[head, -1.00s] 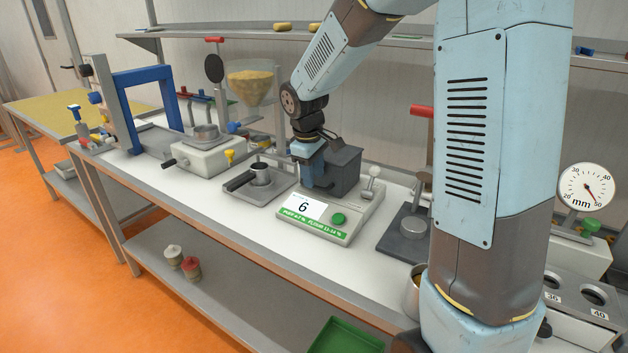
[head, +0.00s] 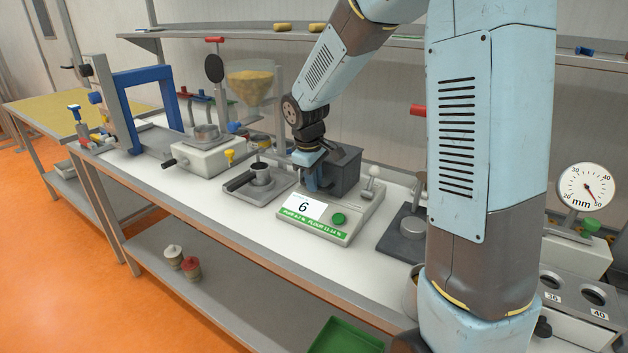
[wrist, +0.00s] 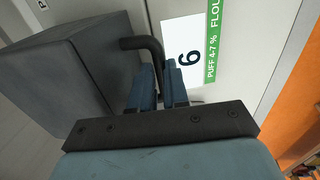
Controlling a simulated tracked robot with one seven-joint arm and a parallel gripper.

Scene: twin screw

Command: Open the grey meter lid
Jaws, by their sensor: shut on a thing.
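The grey meter lid (head: 346,172) is a dark grey box shape at the back of the pale meter (head: 345,228), and looks down on it. Its side fills the left of the wrist view (wrist: 65,85). A dark bent handle (wrist: 150,43) sticks out from the lid. My gripper (wrist: 160,85) is shut on this handle, with its blue fingers on either side of it. In the head view my gripper (head: 312,186) is at the lid's left front side, where the handle is mostly hidden.
The meter's display reads 6, beside a green button (head: 338,219). A small knobbed lever (head: 372,179) stands right of the lid. A dark plate device (head: 405,235) stands on the right.

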